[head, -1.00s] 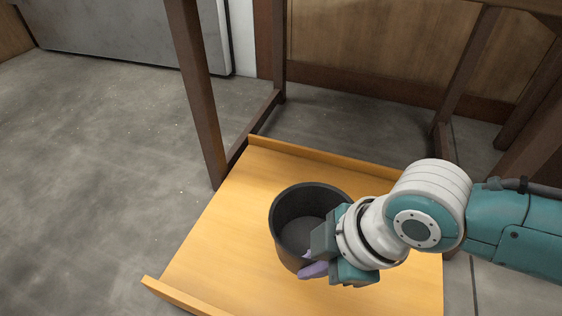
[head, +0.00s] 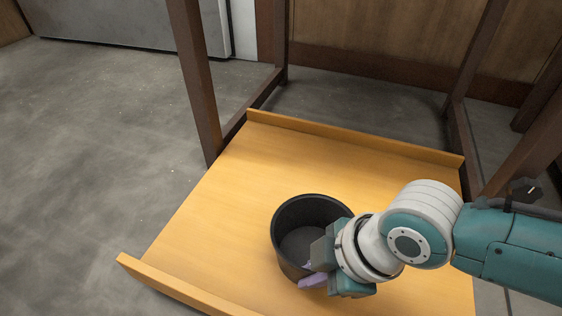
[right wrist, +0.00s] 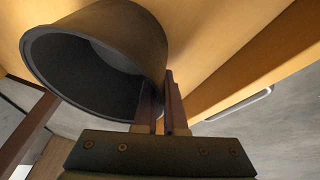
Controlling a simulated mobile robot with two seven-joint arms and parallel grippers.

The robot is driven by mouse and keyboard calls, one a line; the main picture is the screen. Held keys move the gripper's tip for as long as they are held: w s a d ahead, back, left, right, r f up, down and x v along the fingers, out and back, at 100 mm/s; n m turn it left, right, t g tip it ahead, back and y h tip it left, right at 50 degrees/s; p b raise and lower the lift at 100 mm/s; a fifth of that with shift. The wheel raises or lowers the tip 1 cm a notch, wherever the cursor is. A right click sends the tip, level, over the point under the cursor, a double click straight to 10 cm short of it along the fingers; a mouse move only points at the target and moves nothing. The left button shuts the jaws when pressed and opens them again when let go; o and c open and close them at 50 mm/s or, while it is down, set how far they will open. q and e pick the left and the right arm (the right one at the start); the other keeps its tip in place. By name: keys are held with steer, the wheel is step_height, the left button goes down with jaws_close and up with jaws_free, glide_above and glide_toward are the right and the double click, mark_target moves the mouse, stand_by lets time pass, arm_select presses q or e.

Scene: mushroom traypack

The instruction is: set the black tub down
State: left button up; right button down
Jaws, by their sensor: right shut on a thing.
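The black tub (head: 289,246) is round, open at the top and looks empty. In the head view it is upright at the middle of the yellow wooden tray (head: 205,205); I cannot tell whether its base touches the surface. My right gripper (head: 308,275) is shut on the tub's near right wall, with one purple finger outside. In the right wrist view the tub (right wrist: 150,32) fills the upper left, and the gripper (right wrist: 163,105) pinches its wall at the rim. My left gripper is not in view.
The tray has raised lips at its far edge (head: 350,138) and near left edge (head: 170,290). Dark wooden legs (head: 195,80) stand around its far side. Grey floor (head: 90,150) is open on the left. The tray surface left of the tub is clear.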

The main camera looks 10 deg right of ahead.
steer(key=c, duration=1.5)
jaws_free()
steer(key=shift+f, duration=0.15)
steer(key=o, duration=0.5)
steer(key=p+v, duration=1)
steer(key=v, duration=0.1)
steer(key=s+a+r+m, duration=0.4)
steer(key=a+r+m, duration=0.1)
steer(key=r, duration=0.4)
steer(key=s+d+r+m+h, duration=0.3)
steer(key=s+d+r+m, duration=0.3)
steer(key=d+m, duration=0.2)
steer(key=shift+d+t, duration=0.3)
steer(key=shift+d, duration=0.9)
